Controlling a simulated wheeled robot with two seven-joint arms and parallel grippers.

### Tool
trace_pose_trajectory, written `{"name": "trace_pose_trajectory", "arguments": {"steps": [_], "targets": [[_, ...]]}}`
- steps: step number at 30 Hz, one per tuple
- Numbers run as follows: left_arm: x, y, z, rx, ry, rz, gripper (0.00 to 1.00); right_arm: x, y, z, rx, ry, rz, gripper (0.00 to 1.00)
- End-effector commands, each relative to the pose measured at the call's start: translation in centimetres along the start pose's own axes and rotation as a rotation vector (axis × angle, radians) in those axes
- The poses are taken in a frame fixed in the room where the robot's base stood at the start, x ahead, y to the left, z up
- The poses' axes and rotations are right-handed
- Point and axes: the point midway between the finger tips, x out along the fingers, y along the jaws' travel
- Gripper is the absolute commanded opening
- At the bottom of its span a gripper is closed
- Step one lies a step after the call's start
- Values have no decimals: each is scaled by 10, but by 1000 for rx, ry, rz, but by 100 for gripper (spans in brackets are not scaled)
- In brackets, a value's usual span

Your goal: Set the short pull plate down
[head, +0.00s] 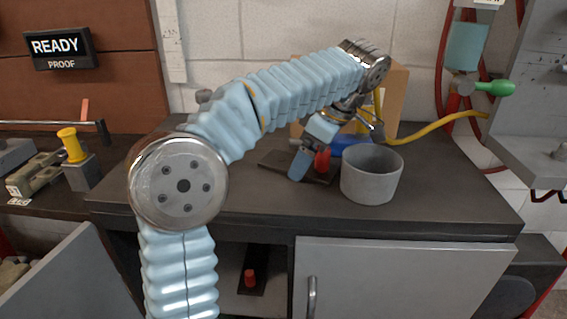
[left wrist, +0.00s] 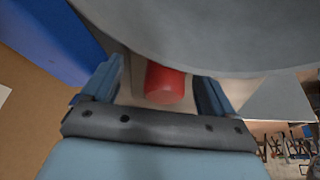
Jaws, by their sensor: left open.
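A dark pull plate (head: 274,158) with a red knob (head: 322,161) lies on the bench top, partly hidden behind my left gripper. My left gripper (head: 307,160) is at that knob, pointing down. In the left wrist view the blue fingers stand apart, with the red knob (left wrist: 165,84) between them; I see no clear grip. A second dark plate (head: 254,262) with a red knob (head: 250,279) lies in the open bay under the bench top. I cannot tell from these views which plate is the shorter. My right gripper is not in view.
A grey round pot (head: 371,182) stands close to the right of my gripper, and a large grey surface fills the top of the wrist view. A cardboard box (head: 395,96) and yellow hose (head: 432,128) are behind. The bench's right front is clear.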

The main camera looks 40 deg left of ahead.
Motion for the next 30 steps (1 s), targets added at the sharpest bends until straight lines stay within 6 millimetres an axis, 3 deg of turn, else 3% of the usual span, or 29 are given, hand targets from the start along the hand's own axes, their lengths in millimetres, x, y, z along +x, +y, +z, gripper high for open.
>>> {"name": "trace_pose_trajectory", "arguments": {"steps": [7, 24, 30], "targets": [[1, 1, 2, 1, 0, -1, 87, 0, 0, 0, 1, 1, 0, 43], [0, 0, 1, -1, 0, 2, 0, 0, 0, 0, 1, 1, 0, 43], [0, 0, 1, -1, 0, 2, 0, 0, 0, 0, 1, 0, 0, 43]]}}
